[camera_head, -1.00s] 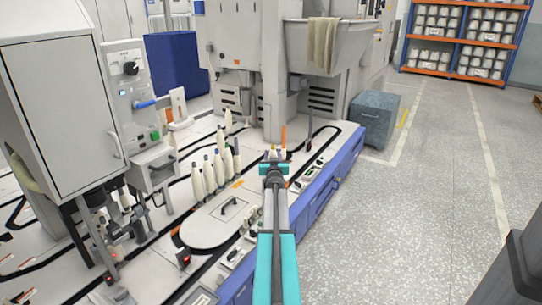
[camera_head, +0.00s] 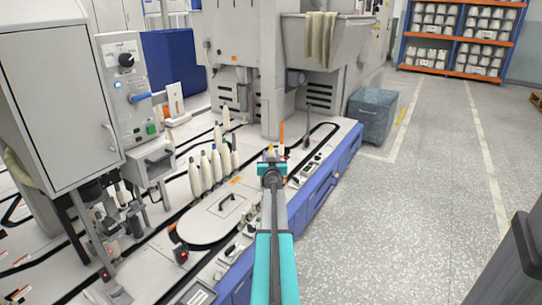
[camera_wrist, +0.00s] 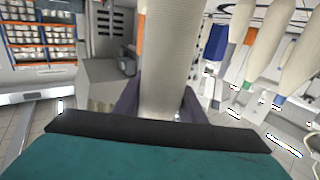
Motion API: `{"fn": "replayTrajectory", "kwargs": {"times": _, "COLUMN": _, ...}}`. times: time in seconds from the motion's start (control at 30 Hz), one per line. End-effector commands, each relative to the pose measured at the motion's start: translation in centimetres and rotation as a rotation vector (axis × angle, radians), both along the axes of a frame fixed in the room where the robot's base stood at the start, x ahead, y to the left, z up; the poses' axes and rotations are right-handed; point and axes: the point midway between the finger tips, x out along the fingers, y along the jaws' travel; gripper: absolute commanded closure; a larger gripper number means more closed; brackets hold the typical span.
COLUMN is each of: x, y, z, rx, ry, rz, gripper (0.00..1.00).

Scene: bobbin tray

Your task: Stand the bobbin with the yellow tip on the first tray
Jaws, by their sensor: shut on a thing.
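My gripper (camera_head: 270,163) is teal with dark fingers. It is over the right part of the white machine top in the head view. In the wrist view its fingers (camera_wrist: 157,103) are shut around a pale, ribbed bobbin body (camera_wrist: 168,55), which runs out of the top of the picture. A small yellow spot (camera_head: 270,149) shows just beyond the gripper in the head view, apparently the held bobbin's tip. The bobbin's lower part is hidden by the gripper. I cannot tell which of the small fittings on the track is the first tray.
Several cream bobbins (camera_head: 207,170) with dark or coloured tips stand in a row left of my gripper. An orange upright piece (camera_head: 281,134) is just beyond it. A grey control cabinet (camera_head: 60,100) stands at left. A grey box (camera_head: 372,115) is on the open floor at right.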

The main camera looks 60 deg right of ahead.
Motion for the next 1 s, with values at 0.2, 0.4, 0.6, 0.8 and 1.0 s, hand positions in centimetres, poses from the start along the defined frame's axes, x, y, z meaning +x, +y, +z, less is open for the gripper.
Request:
{"fn": "replayTrajectory", "kwargs": {"times": 0.2, "x": 0.0, "y": 0.0, "z": -2.0, "rx": 0.0, "ry": -0.001, "rz": 0.0, "gripper": 0.88}}
{"fn": "replayTrajectory", "kwargs": {"times": 0.4, "x": 0.0, "y": 0.0, "z": -2.8, "rx": -0.002, "ry": -0.001, "rz": 0.0, "gripper": 0.88}}
{"fn": "replayTrajectory", "kwargs": {"times": 0.6, "x": 0.0, "y": 0.0, "z": -3.0, "rx": -0.002, "ry": -0.001, "rz": 0.0, "gripper": 0.88}}
{"fn": "replayTrajectory", "kwargs": {"times": 0.8, "x": 0.0, "y": 0.0, "z": -3.0, "rx": -0.001, "ry": -0.001, "rz": 0.0, "gripper": 0.88}}
{"fn": "replayTrajectory", "kwargs": {"times": 1.0, "x": 0.0, "y": 0.0, "z": -3.0, "rx": -0.001, "ry": -0.001, "rz": 0.0, "gripper": 0.88}}
